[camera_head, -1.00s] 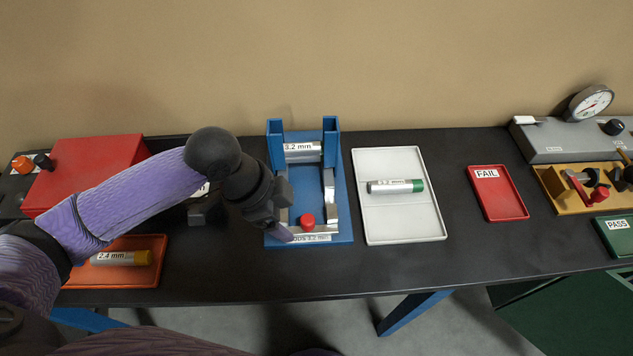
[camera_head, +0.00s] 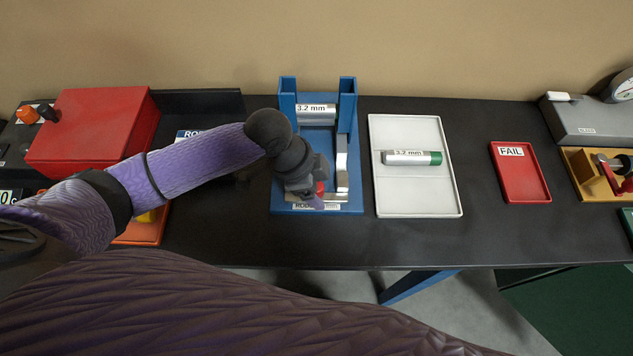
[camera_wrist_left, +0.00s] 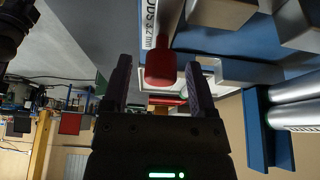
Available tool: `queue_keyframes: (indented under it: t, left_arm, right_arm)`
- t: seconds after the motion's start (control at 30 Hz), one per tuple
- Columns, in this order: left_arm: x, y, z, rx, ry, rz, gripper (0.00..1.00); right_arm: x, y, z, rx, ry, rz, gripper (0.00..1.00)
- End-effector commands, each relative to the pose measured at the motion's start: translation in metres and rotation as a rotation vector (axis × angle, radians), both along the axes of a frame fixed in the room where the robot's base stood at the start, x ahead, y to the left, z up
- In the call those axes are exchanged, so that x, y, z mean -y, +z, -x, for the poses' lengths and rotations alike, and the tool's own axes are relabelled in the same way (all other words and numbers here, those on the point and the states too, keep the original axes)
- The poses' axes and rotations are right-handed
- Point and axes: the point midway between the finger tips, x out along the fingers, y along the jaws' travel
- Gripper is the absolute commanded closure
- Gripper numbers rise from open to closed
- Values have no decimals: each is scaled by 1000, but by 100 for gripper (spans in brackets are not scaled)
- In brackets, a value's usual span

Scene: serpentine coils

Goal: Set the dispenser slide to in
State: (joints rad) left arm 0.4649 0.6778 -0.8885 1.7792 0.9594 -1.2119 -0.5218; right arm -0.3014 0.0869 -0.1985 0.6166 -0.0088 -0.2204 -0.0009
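The blue dispenser (camera_head: 354,205) stands mid-bench, with a silver 3.2 mm rod (camera_head: 318,113) between its rear uprights. Its slide has a red knob (camera_head: 320,188) near the front, partly hidden by my left gripper (camera_head: 317,196) in the head view. In the left wrist view, the red knob (camera_wrist_left: 160,66) sits between the two spread fingers of my left gripper (camera_wrist_left: 158,82), with visible gaps on both sides. The left gripper is open. My right gripper is not in view.
A white tray (camera_head: 447,200) holding a green-ended 3.2 mm rod (camera_head: 412,157) is right of the dispenser. A red FAIL tray (camera_head: 524,185) lies farther right. A red box (camera_head: 95,125) and an orange tray (camera_head: 145,230) are at left. The bench front is clear.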

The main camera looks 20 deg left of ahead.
Motion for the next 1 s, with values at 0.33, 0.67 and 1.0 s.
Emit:
queue_keyframes:
  t: [0.33, 0.67, 1.0]
  left_arm:
    - [0, 0, 0, 0, 0, 0, 98]
    - [0, 0, 0, 1, 0, 0, 100]
    - [0, 1, 0, 1, 0, -1, 100]
  right_arm:
    - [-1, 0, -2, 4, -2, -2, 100]
    - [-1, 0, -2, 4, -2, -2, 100]
    - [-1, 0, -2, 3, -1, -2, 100]
